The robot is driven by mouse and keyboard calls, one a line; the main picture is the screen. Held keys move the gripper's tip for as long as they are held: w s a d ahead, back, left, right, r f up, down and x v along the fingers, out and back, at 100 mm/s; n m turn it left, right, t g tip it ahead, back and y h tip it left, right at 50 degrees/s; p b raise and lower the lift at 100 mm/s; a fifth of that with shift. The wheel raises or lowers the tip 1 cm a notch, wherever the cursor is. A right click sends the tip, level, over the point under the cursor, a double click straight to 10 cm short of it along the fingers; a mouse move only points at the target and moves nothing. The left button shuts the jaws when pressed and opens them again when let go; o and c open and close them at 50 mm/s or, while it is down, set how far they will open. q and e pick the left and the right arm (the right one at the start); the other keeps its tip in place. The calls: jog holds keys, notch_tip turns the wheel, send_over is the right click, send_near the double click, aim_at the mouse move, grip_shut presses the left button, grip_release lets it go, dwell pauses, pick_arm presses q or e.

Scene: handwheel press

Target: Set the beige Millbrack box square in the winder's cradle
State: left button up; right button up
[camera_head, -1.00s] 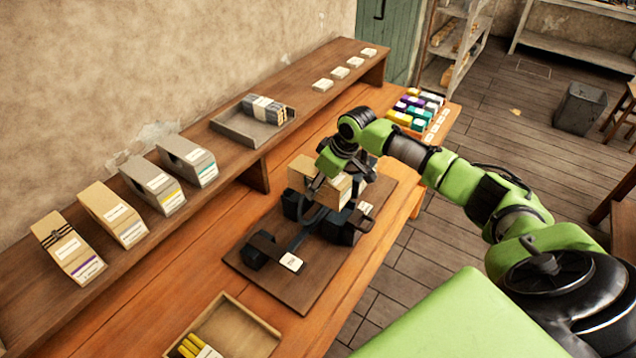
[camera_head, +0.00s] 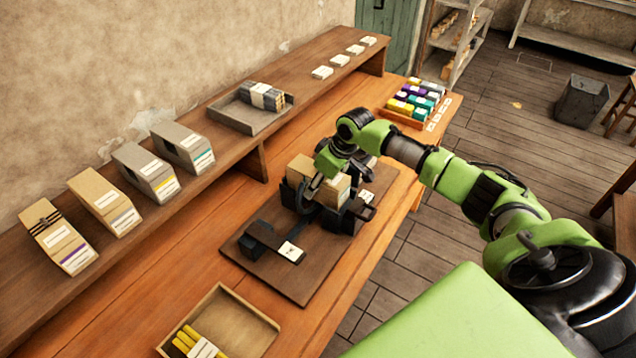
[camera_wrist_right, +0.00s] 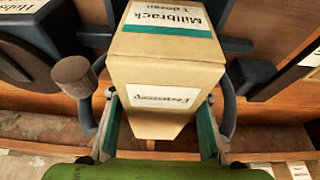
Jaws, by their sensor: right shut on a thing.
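The beige Millbrack box (camera_head: 335,191) sits low between the dark uprights of the winder's cradle (camera_head: 345,219). In the right wrist view the box (camera_wrist_right: 166,75) shows a white Millbrack label, a teal stripe and a second label on its near face. My right gripper (camera_head: 316,186) is shut on the box, with one finger along each side; the fingers also show in the right wrist view (camera_wrist_right: 158,128). The box's underside is hidden, so I cannot tell whether it rests fully on the cradle. My left gripper is not in view.
The winder stands on a brown board (camera_head: 305,282) with a white card (camera_head: 291,251) in front. A brown knob (camera_wrist_right: 73,76) is close left of the gripper. Several file boxes (camera_head: 103,202) and a grey tray (camera_head: 232,116) line the shelf. An open tray (camera_head: 262,329) lies in front.

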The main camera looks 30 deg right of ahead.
jog(key=shift+p, duration=0.35)
dwell(0.3)
jog(key=o, duration=1.2)
jog(key=shift+o, duration=0.7)
jog(key=shift+s, duration=0.1)
jog(key=v, duration=1.2)
